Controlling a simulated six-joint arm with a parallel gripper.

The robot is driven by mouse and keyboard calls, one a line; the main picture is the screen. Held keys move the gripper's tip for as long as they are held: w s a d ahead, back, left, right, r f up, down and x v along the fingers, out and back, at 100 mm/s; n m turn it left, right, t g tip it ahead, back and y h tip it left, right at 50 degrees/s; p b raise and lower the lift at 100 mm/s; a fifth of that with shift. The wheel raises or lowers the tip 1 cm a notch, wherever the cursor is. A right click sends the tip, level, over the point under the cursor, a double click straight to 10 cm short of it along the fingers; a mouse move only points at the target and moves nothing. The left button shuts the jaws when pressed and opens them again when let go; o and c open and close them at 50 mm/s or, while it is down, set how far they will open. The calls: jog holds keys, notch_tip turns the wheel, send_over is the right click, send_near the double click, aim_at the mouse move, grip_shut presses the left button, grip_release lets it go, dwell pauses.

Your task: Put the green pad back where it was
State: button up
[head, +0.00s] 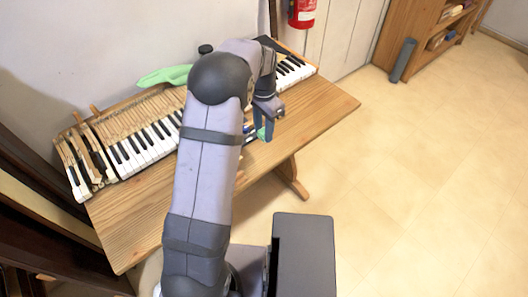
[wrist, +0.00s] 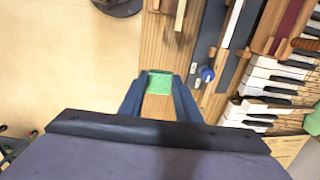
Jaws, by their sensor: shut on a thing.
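My gripper (head: 266,121) is over the front part of the wooden table, in front of the piano keys (head: 150,142). In the wrist view, its two dark blue fingers (wrist: 159,84) are closed on the small green pad (wrist: 160,82), which sits between the fingertips. In the head view, a bit of the green pad (head: 261,133) shows by the fingers. The wooden table top (wrist: 157,38) is below the pad; I cannot tell how far below. My arm hides the middle of the keyboard in the head view.
A green cloth (head: 166,76) lies behind the keys. Dark strips (wrist: 234,70) and a blue-knobbed tool (wrist: 207,74) lie beside the keys, right of my fingers in the wrist view. The table's right end (head: 325,100) is bare. A fire extinguisher (head: 302,13) hangs on the wall.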

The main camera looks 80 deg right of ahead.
jog(key=shift+f+p, duration=1.15)
jog(key=shift+f, duration=3.55)
jog(key=shift+f, duration=0.1)
jog(key=shift+f, duration=0.15)
jog(key=o, duration=1)
jog(key=shift+c, duration=0.2)
jog(key=shift+r, duration=0.2)
notch_tip(320, 180, up, 12)
jog(key=b, duration=0.3)
jog(key=shift+r, duration=0.1)
